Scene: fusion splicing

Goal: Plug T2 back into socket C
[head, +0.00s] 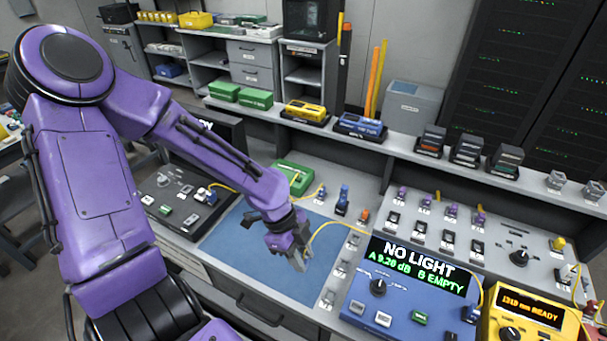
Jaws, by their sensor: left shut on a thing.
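My left gripper (300,258) points down over the right edge of the blue mat (262,252). It is shut on a small plug, mostly hidden between the fingers, and no label on it can be read. A thin yellow fibre (327,226) curves from beside the gripper up and to the right. A column of small grey sockets (341,267) stands just right of the gripper, apart from it. Their labels are too small to read, so I cannot tell which is socket C. My right gripper is not in view.
The blue meter (392,318) reads "NO LIGHT, A 9.20 dB, B EMPTY". A yellow source box (536,322) reads "1310 nm READY". A green box (294,176) stands behind the mat. A grey panel (500,241) with several purple-topped parts lies to the right. The mat is mostly clear.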

